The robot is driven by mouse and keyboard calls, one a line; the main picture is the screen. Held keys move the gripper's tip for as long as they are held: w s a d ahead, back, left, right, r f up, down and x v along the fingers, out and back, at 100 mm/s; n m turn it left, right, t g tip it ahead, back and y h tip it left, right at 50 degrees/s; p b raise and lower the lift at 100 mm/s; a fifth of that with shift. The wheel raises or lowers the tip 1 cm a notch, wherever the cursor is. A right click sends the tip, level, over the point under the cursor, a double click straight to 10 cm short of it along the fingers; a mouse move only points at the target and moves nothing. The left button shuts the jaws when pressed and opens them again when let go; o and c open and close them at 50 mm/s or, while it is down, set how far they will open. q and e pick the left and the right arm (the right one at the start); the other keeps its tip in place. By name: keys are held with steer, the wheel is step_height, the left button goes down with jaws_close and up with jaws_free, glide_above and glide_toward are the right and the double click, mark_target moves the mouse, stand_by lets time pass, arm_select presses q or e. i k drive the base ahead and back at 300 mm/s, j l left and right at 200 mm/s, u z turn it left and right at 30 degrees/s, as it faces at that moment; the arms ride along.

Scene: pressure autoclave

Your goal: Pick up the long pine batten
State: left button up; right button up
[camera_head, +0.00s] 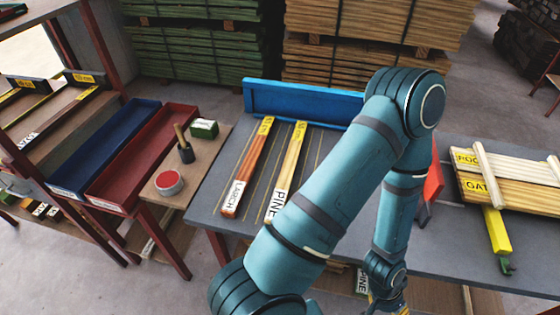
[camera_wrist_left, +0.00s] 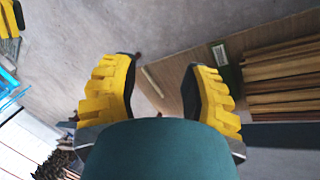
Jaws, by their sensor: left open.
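The long pine batten (camera_head: 287,168) lies on the grey bench (camera_head: 213,195) in the head view. It is pale yellow, with a white PINE label at its near end and a yellow tag at its far end. My teal arm passes just to its right, close to its near end in the picture. My left gripper (camera_head: 388,305) is low at the bottom edge of the head view, away from the batten and partly cut off. In the left wrist view my left gripper (camera_wrist_left: 163,88) has its yellow fingers wide apart with nothing between them. My right gripper is not clearly seen.
A reddish larch batten (camera_head: 247,168) lies left of the pine one. A blue stop (camera_head: 300,102) stands behind both. Pale boards (camera_head: 510,185) lie at the right. Blue (camera_head: 105,145) and red (camera_head: 140,155) trays and a red tin (camera_head: 168,183) are left of the bench.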

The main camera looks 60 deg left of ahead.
mark_target(279, 197)
steer(key=k+j, duration=0.25)
steer(key=j, duration=0.2)
steer(key=k+j, duration=0.3)
steer(key=j, duration=0.15)
steer(key=k+j, duration=0.25)
steer(key=j, duration=0.2)
steer(key=i, duration=0.45)
